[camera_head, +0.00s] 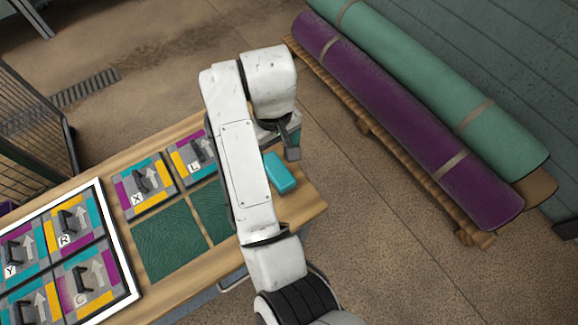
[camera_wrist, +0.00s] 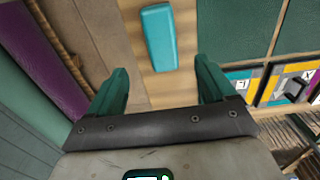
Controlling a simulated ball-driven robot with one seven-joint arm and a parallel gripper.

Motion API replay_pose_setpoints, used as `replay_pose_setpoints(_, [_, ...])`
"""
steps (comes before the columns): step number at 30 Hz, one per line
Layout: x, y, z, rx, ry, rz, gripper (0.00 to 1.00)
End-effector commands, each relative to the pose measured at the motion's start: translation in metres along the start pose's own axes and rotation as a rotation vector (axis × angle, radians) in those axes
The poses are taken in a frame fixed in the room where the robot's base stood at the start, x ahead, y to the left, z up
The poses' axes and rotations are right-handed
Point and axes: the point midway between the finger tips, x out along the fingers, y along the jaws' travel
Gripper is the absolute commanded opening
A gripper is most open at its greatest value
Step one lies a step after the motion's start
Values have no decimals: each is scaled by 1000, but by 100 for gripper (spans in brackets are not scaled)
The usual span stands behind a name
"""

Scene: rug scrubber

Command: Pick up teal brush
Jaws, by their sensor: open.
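The teal brush (camera_head: 279,172) lies on the wooden table near its right end, just right of my arm in the head view. In the wrist view the teal brush (camera_wrist: 159,38) lies lengthwise on the wood, ahead of my fingers and roughly between their lines. My gripper (camera_wrist: 163,85) is open and empty, with a dark green finger on each side. In the head view my gripper (camera_head: 291,140) is above the table's far right edge, partly hidden by my arm. The brush is apart from both fingers.
The wooden table (camera_head: 305,203) also holds dark green mats (camera_head: 170,240), coloured tiles marked X (camera_head: 146,186) and L (camera_head: 190,158), and a white-framed board (camera_head: 123,265) of tiles. Purple (camera_head: 400,110) and green (camera_head: 440,85) rolled rugs lie on a pallet at the right.

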Motion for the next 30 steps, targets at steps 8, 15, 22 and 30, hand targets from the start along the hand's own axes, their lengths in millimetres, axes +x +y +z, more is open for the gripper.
replay_pose_setpoints(8, [40,-1,0,-2,-5,-1,83])
replay_pose_setpoints(15, [56,-1,0,-1,-2,-1,83])
replay_pose_setpoints(22, [87,-4,2,-2,-4,-2,83])
replay_pose_setpoints(30, [106,-3,1,0,-1,-2,83])
